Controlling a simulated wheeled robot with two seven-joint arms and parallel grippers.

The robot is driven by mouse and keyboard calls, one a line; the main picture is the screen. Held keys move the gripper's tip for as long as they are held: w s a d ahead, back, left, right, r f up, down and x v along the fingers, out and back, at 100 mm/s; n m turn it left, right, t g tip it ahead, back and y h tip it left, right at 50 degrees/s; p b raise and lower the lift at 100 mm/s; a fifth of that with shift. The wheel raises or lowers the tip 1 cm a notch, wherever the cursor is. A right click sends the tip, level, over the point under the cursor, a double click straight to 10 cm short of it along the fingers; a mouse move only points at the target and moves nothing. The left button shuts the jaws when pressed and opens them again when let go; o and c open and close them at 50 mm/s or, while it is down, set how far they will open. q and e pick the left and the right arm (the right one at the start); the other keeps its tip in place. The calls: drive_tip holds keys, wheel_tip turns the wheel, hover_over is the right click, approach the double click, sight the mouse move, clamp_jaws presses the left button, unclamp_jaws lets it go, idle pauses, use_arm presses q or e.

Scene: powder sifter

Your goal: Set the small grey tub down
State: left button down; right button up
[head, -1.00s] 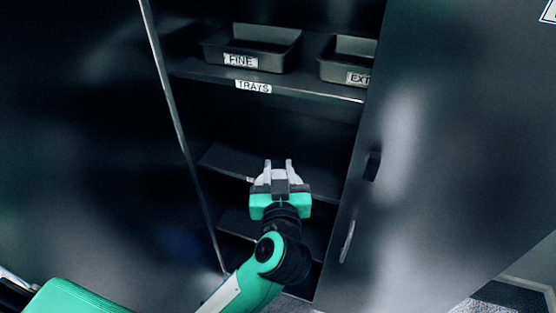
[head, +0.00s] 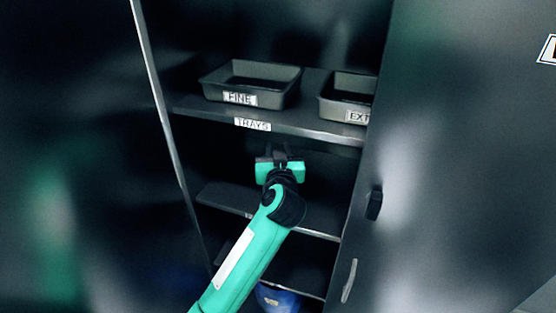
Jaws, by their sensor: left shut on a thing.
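My left gripper (head: 279,151) reaches into the open cabinet, just below the front edge of the upper shelf. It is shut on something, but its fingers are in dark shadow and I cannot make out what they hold. No small grey tub shows clearly in the jaws. Two grey open trays stand upright on the upper shelf: the one marked FINE (head: 283,97) and, to its right, one marked EXT (head: 329,108), partly hidden by the cabinet door. Both are apart from the gripper. My right gripper is not in view.
The upper shelf edge (head: 305,130) is labelled TRAYS. A lower shelf (head: 225,198) lies behind and below my arm, with its visible left part bare. A blue object (head: 278,298) sits at the cabinet bottom. The right door (head: 420,200) stands at the right.

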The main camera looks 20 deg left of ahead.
use_arm(q)
drive_tip(key=shift+w+f, duration=0.15)
drive_tip(key=shift+w, duration=0.05)
wheel_tip(320, 180, down, 3)
drive_tip(key=shift+s+f, duration=0.1)
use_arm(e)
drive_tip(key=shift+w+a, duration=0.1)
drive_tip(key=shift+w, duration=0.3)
use_arm(q)
drive_tip(key=c, duration=1.3)
unclamp_jaws()
drive_tip(key=shift+f, duration=0.1)
drive_tip(key=shift+o, duration=1.1)
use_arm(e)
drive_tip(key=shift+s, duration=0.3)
use_arm(q)
drive_tip(key=shift+b, duration=0.3)
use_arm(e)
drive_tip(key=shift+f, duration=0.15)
